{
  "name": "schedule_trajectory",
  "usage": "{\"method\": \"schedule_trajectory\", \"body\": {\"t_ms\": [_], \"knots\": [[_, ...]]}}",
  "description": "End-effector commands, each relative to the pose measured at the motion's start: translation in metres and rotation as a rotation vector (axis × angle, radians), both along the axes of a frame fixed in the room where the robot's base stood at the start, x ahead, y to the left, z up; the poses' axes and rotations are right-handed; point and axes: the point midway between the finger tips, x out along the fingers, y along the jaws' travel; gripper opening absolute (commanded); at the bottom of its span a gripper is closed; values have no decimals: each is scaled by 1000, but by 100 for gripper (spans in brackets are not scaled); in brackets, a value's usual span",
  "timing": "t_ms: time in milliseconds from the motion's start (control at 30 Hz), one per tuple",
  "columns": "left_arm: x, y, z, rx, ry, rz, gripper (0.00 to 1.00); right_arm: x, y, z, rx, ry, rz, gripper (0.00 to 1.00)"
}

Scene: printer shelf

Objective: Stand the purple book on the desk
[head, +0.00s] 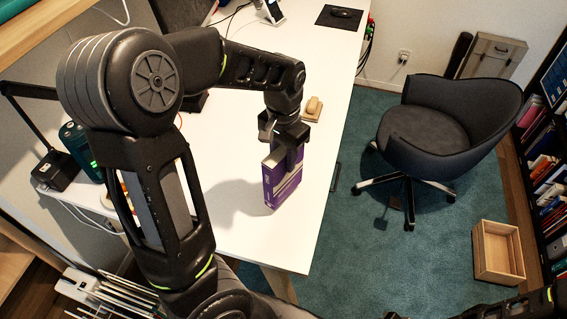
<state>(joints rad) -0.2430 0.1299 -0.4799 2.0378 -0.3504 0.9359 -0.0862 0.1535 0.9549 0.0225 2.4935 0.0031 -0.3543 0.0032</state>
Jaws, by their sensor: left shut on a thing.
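The purple book (283,183) is upright at the right edge of the white desk (245,239). Its cover has pale lettering or bands. My left gripper (285,150) comes down from above and is shut on the top of the book. The book's lower edge is at or very near the desk top; I cannot tell whether it touches. My right gripper is not visible; only dark parts of mine show at the bottom right.
A small wooden object (313,107) lies on the desk behind the gripper. A dark mouse pad (339,18) is at the far end. A grey swivel chair (435,128) and an open wooden box (497,252) stand on the teal carpet. A bookshelf lines the right.

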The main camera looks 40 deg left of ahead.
Motion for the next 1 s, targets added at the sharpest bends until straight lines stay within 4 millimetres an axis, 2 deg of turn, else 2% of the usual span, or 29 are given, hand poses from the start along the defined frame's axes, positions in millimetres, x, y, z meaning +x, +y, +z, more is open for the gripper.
{"method": "schedule_trajectory", "body": {"t_ms": [100, 200, 567, 600, 833, 1000], "knots": [[0, 0, -17, 1, 4, -1, 0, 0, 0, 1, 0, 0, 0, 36], [0, 0, -24, 0, 1, -1, 0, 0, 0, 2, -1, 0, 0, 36], [0, 0, -29, 0, -1, 0, 0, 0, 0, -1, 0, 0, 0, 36], [0, 0, -29, 0, 0, 0, 32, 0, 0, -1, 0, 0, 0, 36], [0, 0, -28, 0, 0, 0, 51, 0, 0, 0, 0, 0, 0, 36], [0, 0, -28, 0, 0, 0, 53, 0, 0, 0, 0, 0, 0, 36]]}}
